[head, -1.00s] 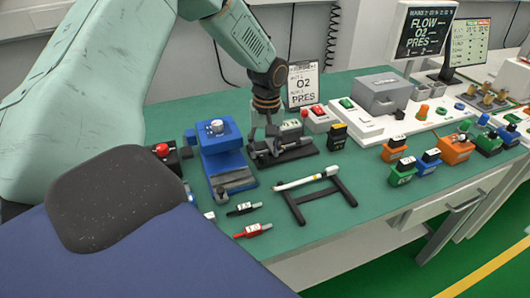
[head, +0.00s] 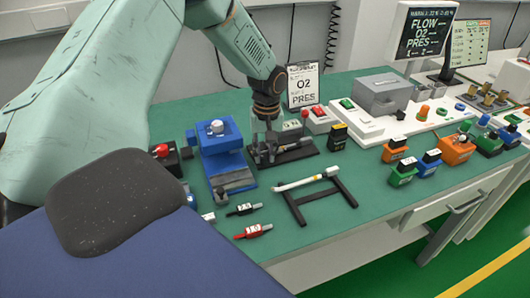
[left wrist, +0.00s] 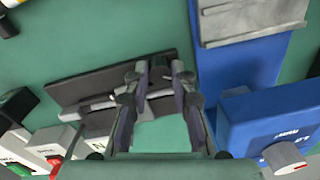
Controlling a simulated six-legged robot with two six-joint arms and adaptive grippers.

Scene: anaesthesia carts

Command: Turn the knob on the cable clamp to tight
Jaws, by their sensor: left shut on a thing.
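The black-based device with a grey bar, which I take to be the cable clamp (head: 296,155), lies on the green bench beside a blue device. It also shows in the left wrist view (left wrist: 85,85). My left gripper (head: 265,152) points down at the left end of this device. In the left wrist view its fingers (left wrist: 158,73) are closed on a small dark part there, apparently the knob. The fingers hide most of that part, and no tight mark can be read. My right gripper is not in view.
The blue device (head: 222,150) with a pale top knob stands close on the left. A black box with a red button (head: 162,150) is further left. A yellow-black block (head: 338,137) and a rack with a white stick (head: 307,182) are to the right.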

